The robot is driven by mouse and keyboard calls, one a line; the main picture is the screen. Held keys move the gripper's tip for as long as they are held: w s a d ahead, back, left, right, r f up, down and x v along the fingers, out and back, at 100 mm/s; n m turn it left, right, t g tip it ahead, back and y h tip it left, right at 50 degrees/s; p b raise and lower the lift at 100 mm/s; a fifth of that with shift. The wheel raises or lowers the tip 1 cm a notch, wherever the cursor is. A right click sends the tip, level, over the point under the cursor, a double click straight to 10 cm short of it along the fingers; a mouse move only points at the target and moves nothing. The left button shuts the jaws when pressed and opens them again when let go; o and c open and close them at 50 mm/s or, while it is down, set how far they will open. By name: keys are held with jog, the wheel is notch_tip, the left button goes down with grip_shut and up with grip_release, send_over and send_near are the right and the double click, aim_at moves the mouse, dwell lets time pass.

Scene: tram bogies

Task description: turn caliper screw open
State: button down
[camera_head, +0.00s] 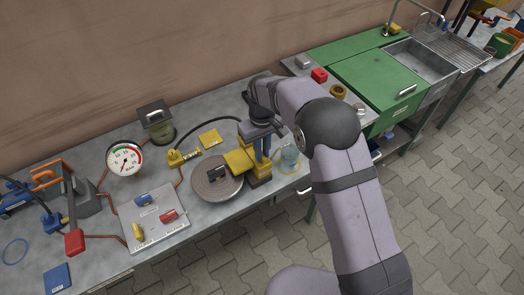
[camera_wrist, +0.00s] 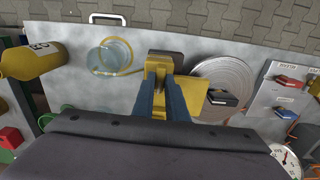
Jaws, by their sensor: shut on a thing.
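The yellow caliper (camera_head: 240,161) stands on the grey bench at the edge of the round metal disc (camera_head: 211,188). It also shows in the wrist view (camera_wrist: 158,63), below the image centre line of the bench edge. My gripper (camera_head: 263,151) points down over the caliper from above. In the wrist view its two blue fingers (camera_wrist: 161,98) are shut on a yellow upright part of the caliper, which I take for the caliper screw. The fingers hide most of that part, so its turn angle cannot be told.
A dark block (camera_head: 217,172) lies on the disc. A glass jar (camera_head: 289,157) with a yellow ring stands close right of the caliper. A grey tray (camera_head: 154,232) with coloured pieces and a round gauge (camera_head: 124,158) are further left. A yellow canister (camera_wrist: 32,62) shows in the wrist view.

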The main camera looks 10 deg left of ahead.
jog(key=shift+n, duration=0.3)
jog(key=c, duration=1.8)
grip_release()
jog(key=shift+o, duration=0.2)
jog(key=shift+r, duration=0.15)
jog(key=shift+r+b, duration=1.15)
jog(key=shift+r, duration=2.45)
